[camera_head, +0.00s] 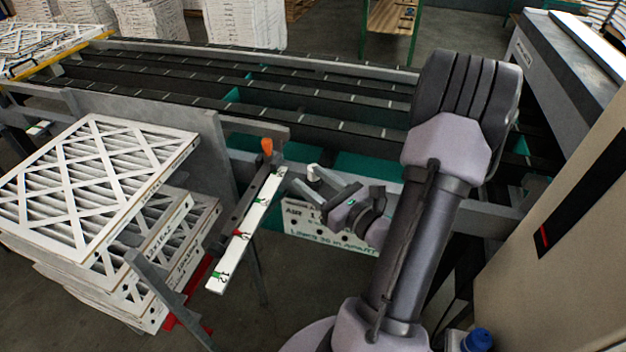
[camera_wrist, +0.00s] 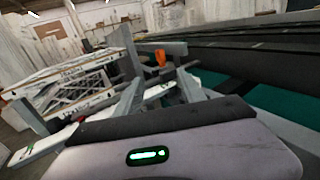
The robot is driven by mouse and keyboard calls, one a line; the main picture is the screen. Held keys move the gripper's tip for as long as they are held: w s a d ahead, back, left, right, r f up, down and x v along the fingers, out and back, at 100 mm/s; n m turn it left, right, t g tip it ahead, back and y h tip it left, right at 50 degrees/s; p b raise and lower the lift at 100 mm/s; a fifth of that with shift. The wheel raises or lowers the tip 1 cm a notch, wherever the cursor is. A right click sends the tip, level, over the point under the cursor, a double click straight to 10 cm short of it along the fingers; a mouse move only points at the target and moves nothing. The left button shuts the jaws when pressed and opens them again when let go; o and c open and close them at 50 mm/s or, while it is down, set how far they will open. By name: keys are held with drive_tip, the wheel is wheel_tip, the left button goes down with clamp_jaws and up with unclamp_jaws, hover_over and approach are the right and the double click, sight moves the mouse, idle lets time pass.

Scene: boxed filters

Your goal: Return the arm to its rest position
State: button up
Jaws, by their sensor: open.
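My arm rises from the bottom of the head view, bends at a high elbow and comes down toward the left. My gripper (camera_head: 306,182) is open and empty, in front of the conveyor's near side. It is just right of a white ruler-like strip (camera_head: 247,232) with numbers and green and red marks. In the wrist view my gripper (camera_wrist: 160,85) shows its two grey fingers apart with nothing held between them. Whether a finger touches the strip's bracket, I cannot tell.
A stack of white-framed filters (camera_head: 95,190) stands at left, also in the wrist view (camera_wrist: 75,90). The dark-belted conveyor (camera_head: 310,95) runs behind the gripper. An orange-handled lever (camera_head: 267,146) is close by. A white sign (camera_head: 300,222) hangs below. A beige cabinet (camera_head: 560,260) is at right.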

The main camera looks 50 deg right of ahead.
drive_tip(key=w+a+r+n+g+y, duration=0.1)
drive_tip(key=a+r+n+g+y, duration=0.1)
drive_tip(key=a+n+y, duration=0.45)
drive_tip(key=w+a+r+n+g+y, duration=0.1)
drive_tip(key=a+r+n+g+y, duration=0.15)
drive_tip(key=a, duration=0.65)
drive_tip(key=w+a+r+n+g+y, duration=0.1)
drive_tip(key=w+a+n+g+y, duration=0.15)
drive_tip(key=a+n, duration=0.4)
drive_tip(key=s+a+n+g+h, duration=0.2)
drive_tip(key=s+a+n+g, duration=0.6)
drive_tip(key=s+a+n, duration=0.3)
drive_tip(key=r+n+t+h, duration=0.1)
drive_tip(key=n, duration=0.1)
drive_tip(key=r+n+t+h, duration=0.1)
drive_tip(key=r+n+h, duration=0.1)
drive_tip(key=r+n+t+h, duration=0.1)
drive_tip(key=n+h, duration=0.1)
drive_tip(key=shift+s+d+r+n, duration=0.25)
drive_tip(key=shift+s+r, duration=0.1)
drive_tip(key=shift+s, duration=0.05)
